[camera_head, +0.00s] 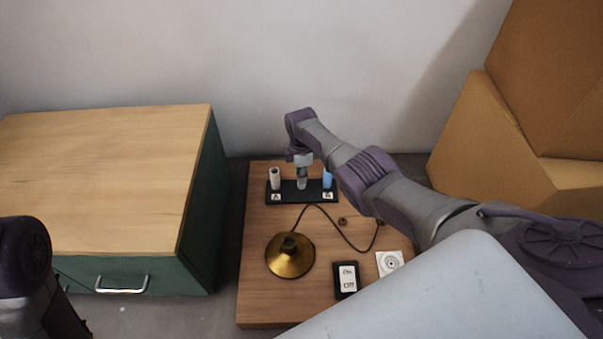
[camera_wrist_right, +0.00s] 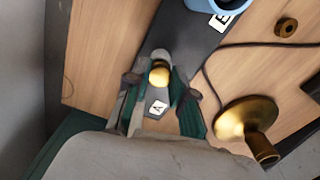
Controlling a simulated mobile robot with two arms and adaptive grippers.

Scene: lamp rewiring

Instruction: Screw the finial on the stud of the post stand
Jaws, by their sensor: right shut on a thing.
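The post stand (camera_head: 289,197) is a black bar near the back of the low wooden table, with labels A and B at its ends. My right gripper (camera_head: 302,183) points down over its middle, between a pale pinkish post and a blue one. In the right wrist view my right gripper (camera_wrist_right: 158,82) is shut on the brass finial (camera_wrist_right: 159,74), a small rounded piece. A pale grey part (camera_wrist_right: 160,54) shows just beyond the finial, over the stand (camera_wrist_right: 184,34). I cannot tell whether the finial's threads engage the stud. My left gripper is outside the views; only part of my left arm shows.
A brass lamp base (camera_head: 290,262) with a dark cord stands in front of the stand. A small brass ring (camera_head: 342,221), an On/Off switch box (camera_head: 346,279) and a white plate (camera_head: 390,263) lie right of it. A green cabinet (camera_head: 205,215) stands left, cardboard boxes (camera_head: 495,140) right.

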